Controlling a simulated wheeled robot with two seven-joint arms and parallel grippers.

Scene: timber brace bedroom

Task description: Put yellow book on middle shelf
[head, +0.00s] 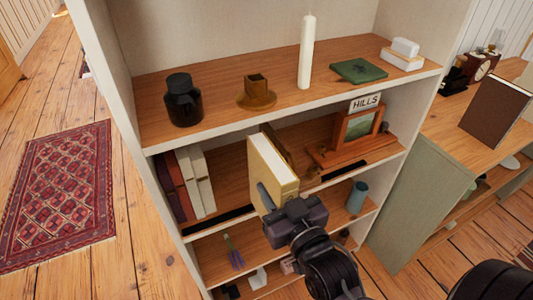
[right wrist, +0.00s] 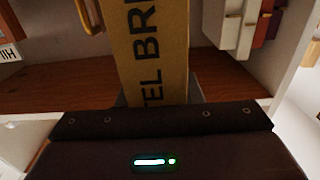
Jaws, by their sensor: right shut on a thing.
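The yellow book (head: 271,178) stands upright in my right gripper (head: 282,202), its pale page edges facing up. It is at the front of the shelf board (head: 228,182) just below the top board, between the upright books and the framed picture. Its spine, with dark letters, fills the middle of the right wrist view (right wrist: 155,50). My right gripper is shut on the book's near end. I cannot tell whether the book's bottom touches the board. My left gripper is not in view.
Upright books (head: 188,182) stand left on this board; a framed picture (head: 355,127) with a HILLS sign (head: 365,101) stands right. A brown object (head: 276,145) is just behind the book.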

